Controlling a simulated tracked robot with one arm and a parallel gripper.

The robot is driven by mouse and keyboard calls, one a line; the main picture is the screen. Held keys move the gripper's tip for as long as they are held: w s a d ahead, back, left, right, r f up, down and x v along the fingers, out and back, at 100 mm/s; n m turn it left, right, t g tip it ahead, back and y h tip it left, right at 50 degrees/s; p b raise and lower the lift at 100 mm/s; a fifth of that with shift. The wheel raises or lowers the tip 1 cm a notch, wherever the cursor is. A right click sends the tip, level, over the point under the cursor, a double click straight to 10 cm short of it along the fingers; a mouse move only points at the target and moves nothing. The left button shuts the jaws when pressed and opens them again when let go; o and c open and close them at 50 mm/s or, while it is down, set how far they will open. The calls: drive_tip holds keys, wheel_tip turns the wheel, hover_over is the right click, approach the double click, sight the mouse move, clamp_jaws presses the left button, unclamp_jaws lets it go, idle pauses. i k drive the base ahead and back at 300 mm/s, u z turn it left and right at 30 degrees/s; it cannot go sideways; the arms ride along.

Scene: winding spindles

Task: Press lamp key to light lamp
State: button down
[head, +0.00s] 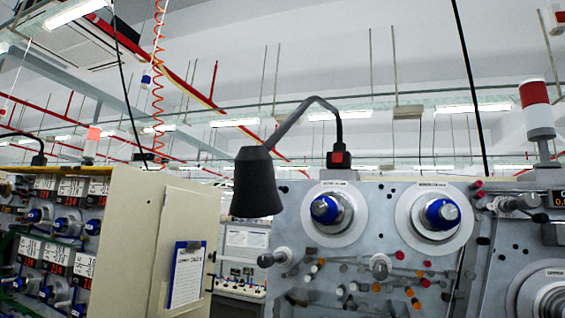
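A desk-style lamp (256,184) with a black cone shade hangs from a bent grey arm above the front of the spindle machine. Its shade opens downward, so its bulb is hidden, and I see no glow below it. The arm rises from a small dark base on the machine's top edge. A red lamp key (337,158) sits on the front of that base, to the right of the shade. My gripper does not show in this view, and nothing is seen touching the key.
The grey machine panel (308,255) carries blue-centred spindles (326,209) and several small coloured pegs. A beige cabinet (130,240) with a clipboard (187,274) stands at left. A red-and-white signal tower (536,108) rises at right. An orange coiled hose (158,80) hangs upper left.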

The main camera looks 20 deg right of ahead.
sight(337, 157)
drive_tip(key=z, duration=0.35)
drive_tip(key=i, duration=1.25)
drive_tip(key=z, duration=0.85)
drive_tip(key=k, duration=0.9)
drive_tip(key=z, duration=0.15)
drive_tip(key=i, duration=0.95)
drive_tip(key=u, duration=0.1)
